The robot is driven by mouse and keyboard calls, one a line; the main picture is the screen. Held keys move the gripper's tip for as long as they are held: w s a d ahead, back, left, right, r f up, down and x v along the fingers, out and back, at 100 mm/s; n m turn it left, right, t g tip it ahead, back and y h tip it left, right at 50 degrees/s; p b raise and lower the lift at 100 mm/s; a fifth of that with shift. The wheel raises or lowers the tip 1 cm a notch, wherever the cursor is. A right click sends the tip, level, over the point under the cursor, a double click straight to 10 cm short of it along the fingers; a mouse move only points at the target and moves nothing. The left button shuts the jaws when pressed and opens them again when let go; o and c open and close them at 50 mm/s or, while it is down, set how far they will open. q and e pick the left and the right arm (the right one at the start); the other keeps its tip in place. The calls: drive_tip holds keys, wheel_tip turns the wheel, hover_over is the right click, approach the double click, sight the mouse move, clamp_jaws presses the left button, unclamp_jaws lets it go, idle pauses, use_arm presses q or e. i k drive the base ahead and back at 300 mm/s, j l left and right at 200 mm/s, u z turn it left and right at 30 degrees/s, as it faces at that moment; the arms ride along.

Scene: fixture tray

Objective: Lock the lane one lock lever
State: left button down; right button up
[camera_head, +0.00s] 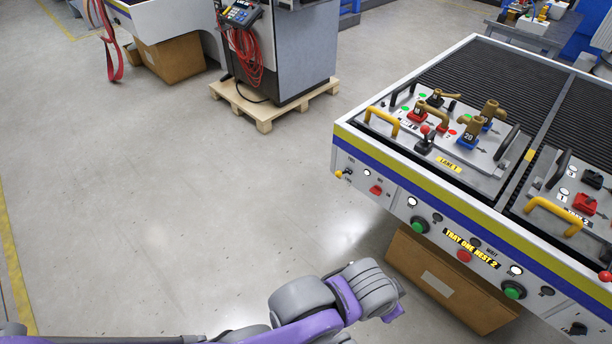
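The lane one tray (478,182) sits on the left part of the conveyor bench, marked by a yellow LANE 1 label (449,164). A small lever with a red knob (425,130) on a black base (424,146) stands near the tray's front edge; I take it for the lock lever. It looks roughly upright; whether it is locked I cannot tell. A red dot (452,132) is on the plate to its right. My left arm's grey and purple links show at the bottom, well below and left of the tray; its gripper fingers do not show. My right gripper is out of view.
The lane one tray also carries a yellow handle (382,122), black handles and brass fittings on red and blue blocks. A second tray with a yellow handle (553,214) lies to the right. A cardboard box (450,282) is under the bench. Open floor lies to the left.

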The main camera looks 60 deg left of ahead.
sight(338, 173)
drive_tip(key=u, duration=1.7)
drive_tip(key=i+u, duration=0.1)
drive_tip(key=u, duration=0.3)
drive_tip(key=i+u, duration=0.4)
drive_tip(key=i+l+u, duration=0.1)
drive_tip(key=i+u, duration=0.25)
drive_tip(key=k+j, duration=0.05)
drive_tip(key=k, duration=0.05)
